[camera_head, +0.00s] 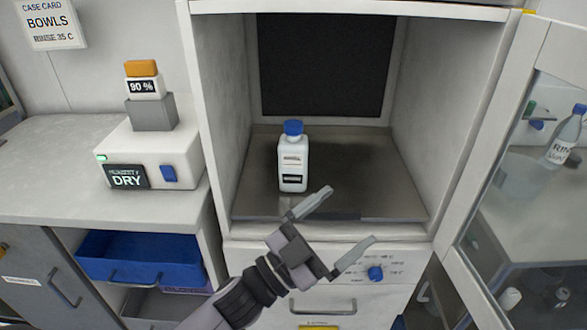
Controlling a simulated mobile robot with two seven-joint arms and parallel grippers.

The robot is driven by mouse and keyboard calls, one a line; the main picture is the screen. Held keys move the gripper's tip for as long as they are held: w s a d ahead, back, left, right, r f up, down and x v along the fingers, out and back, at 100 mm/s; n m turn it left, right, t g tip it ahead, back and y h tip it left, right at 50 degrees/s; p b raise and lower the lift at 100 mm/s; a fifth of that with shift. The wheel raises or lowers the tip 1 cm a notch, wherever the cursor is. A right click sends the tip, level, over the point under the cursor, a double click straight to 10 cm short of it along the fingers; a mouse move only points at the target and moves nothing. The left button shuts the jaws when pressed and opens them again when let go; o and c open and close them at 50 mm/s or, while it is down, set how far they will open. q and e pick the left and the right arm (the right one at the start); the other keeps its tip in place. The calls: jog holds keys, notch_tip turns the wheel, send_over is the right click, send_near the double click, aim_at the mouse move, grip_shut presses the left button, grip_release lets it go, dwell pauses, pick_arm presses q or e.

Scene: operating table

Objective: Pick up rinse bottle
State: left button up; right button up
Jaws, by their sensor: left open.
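The rinse bottle (293,165) is white with a blue cap and dark label bands. It stands upright on the floor of an open cabinet compartment, left of the middle. My left gripper (343,217) is in front of the compartment, below and to the right of the bottle. Its two fingers are spread apart with nothing between them. The gripper looks apart from the bottle. My right gripper does not show.
The cabinet (222,110) has side walls around the compartment, and its glass door (500,185) stands open at the right. A control panel with a blue knob (375,273) sits below. A white device marked DRY (180,150) stands on the left counter. The compartment floor right of the bottle is clear.

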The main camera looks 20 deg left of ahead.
aim_at(293, 138)
pick_arm(q)
jog(key=s+d+r+m+g+h+b, duration=0.25)
jog(key=s+d+m+g, duration=0.2)
jog(key=m+g, duration=0.65)
jog(key=s+d+r+m+g+h+b, duration=0.1)
jog(key=s+d+r+m+g, duration=0.4)
jog(key=m+g, duration=0.6)
jog(key=w+a+f+m+t+y+b, duration=0.35)
jog(key=w+a+f+y, duration=0.35)
jog(key=y, duration=0.6)
jog(key=w+a+r+n+t+y+b, duration=0.1)
jog(key=w+a+r+n+t+y, duration=0.2)
jog(key=a, duration=0.3)
jog(key=w+a+r+n+t+y+b, duration=0.1)
jog(key=w+a+r+n+t+y, duration=0.1)
jog(key=w+a+r+t+y, duration=0.3)
jog(key=w+a, duration=0.1)
jog(key=w, duration=0.2)
jog(key=w+a+f+g+h+p, duration=0.1)
jog(key=w, duration=0.2)
jog(key=w+a+f+g+p, duration=0.1)
jog(key=w, duration=0.2)
jog(key=shift+w+a+f, duration=0.1)
jog(key=shift+w+a, duration=0.2)
jog(key=shift+w, duration=0.05)
jog(key=x, duration=0.5)
jog(key=shift+w+f, duration=0.1)
jog(key=c, duration=1.3)
jog(key=shift+c, duration=1.1)
